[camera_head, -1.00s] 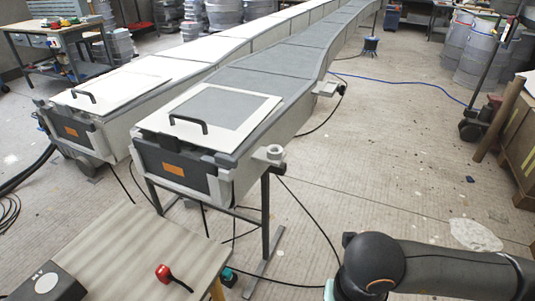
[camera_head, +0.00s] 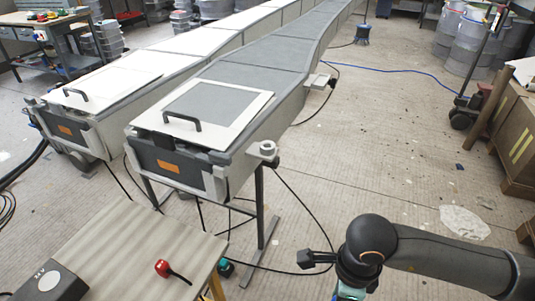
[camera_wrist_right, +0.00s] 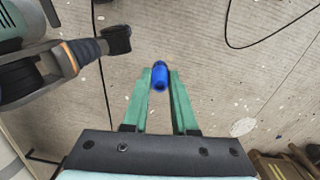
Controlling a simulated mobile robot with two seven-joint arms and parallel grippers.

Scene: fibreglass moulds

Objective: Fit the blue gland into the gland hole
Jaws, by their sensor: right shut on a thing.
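The blue gland (camera_wrist_right: 160,76) is a short blue cylinder in the right wrist view. It sits between the green fingertips of my right gripper (camera_wrist_right: 160,72), which is shut on it, over the floor. In the head view my right arm is at the lower right, with the gland hidden. The front mould (camera_head: 172,166) has a bracket with a round grey ring (camera_head: 267,148) at its near right corner. I cannot tell whether this ring is the gland hole. The held gland is apart from the mould. My left gripper is out of view.
A pale table (camera_head: 120,250) at lower left carries a red-headed item (camera_head: 162,267) and a dark grey box (camera_head: 48,282). A second mould (camera_head: 75,128) stands left of the front one. Black cables hang below. The floor at right is mostly clear.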

